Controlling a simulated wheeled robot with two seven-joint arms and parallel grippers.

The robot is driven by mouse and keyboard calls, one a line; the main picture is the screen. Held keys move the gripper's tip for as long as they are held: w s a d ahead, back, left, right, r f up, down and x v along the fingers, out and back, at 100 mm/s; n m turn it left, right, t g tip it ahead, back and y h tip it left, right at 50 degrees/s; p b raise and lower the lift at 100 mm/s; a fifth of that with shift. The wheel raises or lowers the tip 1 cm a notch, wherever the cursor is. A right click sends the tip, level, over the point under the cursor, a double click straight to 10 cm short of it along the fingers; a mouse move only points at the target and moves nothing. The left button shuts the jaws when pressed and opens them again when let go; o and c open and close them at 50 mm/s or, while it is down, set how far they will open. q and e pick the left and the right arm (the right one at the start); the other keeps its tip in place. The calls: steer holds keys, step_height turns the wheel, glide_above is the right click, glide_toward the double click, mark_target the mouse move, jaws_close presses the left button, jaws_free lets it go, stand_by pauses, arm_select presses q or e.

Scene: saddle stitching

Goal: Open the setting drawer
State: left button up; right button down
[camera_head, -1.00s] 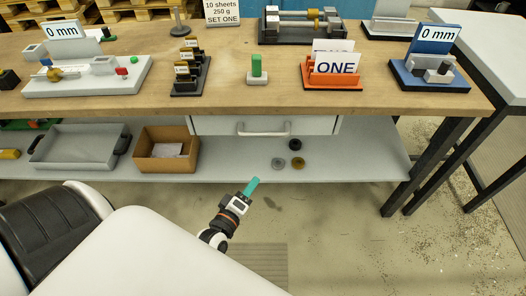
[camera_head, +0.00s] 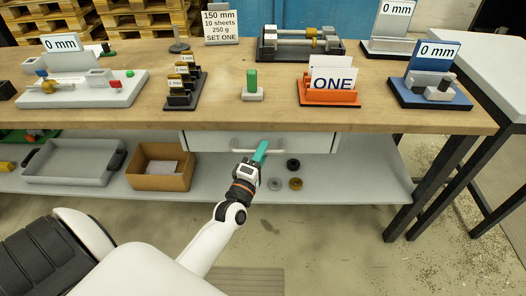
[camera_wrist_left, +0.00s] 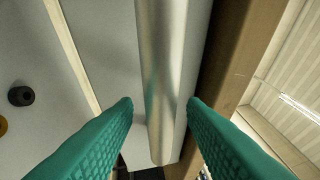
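The setting drawer (camera_head: 205,142) has a light grey front below the wooden tabletop, and it looks closed. Its pale bar handle (camera_head: 280,151) runs across the front. My left gripper (camera_head: 262,147), with teal fingers, is at the handle and covers part of it. In the left wrist view the silver handle (camera_wrist_left: 163,60) runs between the two spread fingertips (camera_wrist_left: 160,108), one finger on each side. A gap shows on the left of the bar; contact on the right cannot be told. My right gripper is not in view.
On the lower shelf (camera_head: 350,185) are a grey tray (camera_head: 75,165), a cardboard box (camera_head: 160,180) and small round parts (camera_head: 293,164).

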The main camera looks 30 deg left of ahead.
arm_select(q)
steer(key=shift+w+r, duration=0.1)
steer(key=shift+w, duration=0.4)
steer(key=shift+c, duration=0.2)
jaws_close()
